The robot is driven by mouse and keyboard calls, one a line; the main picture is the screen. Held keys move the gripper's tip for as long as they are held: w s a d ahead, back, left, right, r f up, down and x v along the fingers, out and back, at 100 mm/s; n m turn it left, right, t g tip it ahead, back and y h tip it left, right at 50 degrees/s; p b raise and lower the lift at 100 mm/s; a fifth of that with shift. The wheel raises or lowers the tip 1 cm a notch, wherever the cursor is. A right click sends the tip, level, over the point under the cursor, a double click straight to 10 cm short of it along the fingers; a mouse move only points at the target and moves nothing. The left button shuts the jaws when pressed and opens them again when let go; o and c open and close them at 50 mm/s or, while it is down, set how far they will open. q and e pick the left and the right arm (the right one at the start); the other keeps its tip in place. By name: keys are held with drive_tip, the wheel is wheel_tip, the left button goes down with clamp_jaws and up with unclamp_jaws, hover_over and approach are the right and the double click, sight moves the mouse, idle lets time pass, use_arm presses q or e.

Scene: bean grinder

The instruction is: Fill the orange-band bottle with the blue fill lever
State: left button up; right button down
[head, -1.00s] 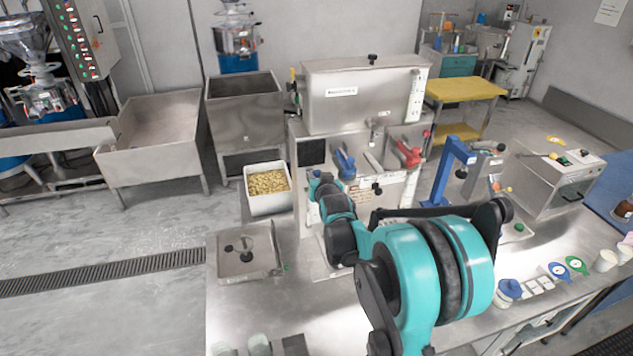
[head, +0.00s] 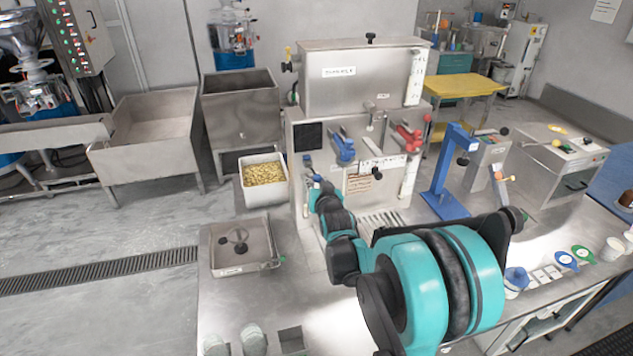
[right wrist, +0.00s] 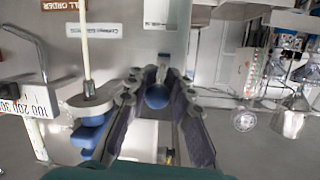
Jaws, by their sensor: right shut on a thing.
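The filling machine (head: 310,130) stands at mid table. A blue clamp-like handle (head: 343,147) is on its front, left of a red one (head: 406,137). My right gripper (head: 318,184) is at the front left of the machine, partly hidden by my arm. In the right wrist view, its fingers (right wrist: 157,100) are shut on a blue ball knob (right wrist: 157,96). A blue handle (right wrist: 90,132) on a grey rod shows beside them. I cannot pick out an orange-band bottle; the spot under the spout is hidden in part. My left gripper is out of view.
A blue press stand (head: 447,175) stands to the right of the machine, and a shallow metal tray (head: 240,265) lies to the left. A bin of beans (head: 264,173) stands behind the tray. Pale jars (head: 253,338) stand at the front edge; a blue-topped container (head: 515,282) stands at right.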

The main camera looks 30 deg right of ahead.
drive_tip(key=shift+f, duration=0.1)
idle(0.3)
drive_tip(key=c, duration=1.3)
unclamp_jaws()
drive_tip(key=shift+w+d, duration=0.1)
drive_tip(key=v, duration=1.2)
